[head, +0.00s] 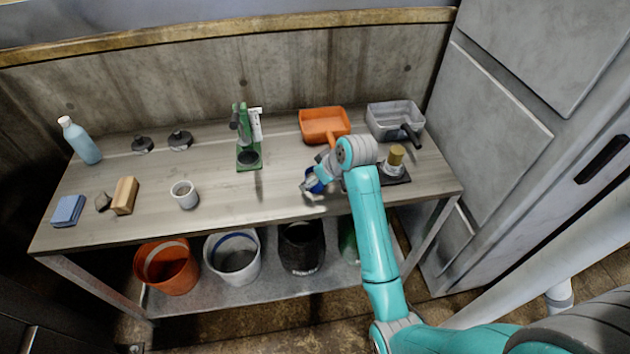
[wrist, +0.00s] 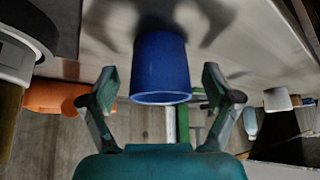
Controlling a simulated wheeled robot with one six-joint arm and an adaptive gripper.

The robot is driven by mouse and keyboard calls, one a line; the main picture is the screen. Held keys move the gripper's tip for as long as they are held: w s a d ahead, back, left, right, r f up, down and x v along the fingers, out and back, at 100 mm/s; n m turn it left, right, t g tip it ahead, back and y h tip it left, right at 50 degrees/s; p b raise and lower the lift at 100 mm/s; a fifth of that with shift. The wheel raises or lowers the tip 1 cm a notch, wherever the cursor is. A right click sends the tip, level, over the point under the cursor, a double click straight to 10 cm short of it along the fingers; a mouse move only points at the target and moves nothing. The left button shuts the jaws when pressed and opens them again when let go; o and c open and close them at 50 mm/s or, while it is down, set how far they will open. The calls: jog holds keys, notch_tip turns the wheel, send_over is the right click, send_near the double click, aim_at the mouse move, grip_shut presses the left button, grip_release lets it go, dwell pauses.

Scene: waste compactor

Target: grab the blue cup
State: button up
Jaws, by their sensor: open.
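The blue cup (wrist: 160,68) is in the middle of the wrist view, between the two open fingers of my gripper (wrist: 163,88). Gaps show between the cup and both fingers, so they look apart from it. In the head view, the blue cup (head: 314,184) is a small blue patch near the front right of the workbench, mostly hidden by my gripper (head: 310,188). The cup stands on the bench top.
On the workbench (head: 225,205) stand a white cup (head: 184,194), a green stand (head: 248,140), an orange tray (head: 325,122), a grey bin (head: 394,118) and a dark base with a tan cylinder (head: 396,158). Several buckets sit below. Bench room left of the blue cup is clear.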

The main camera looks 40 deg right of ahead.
jog(key=shift+w+f, duration=0.3)
jog(key=shift+f, duration=0.1)
jog(key=c, duration=1.3)
jog(key=shift+r, duration=0.1)
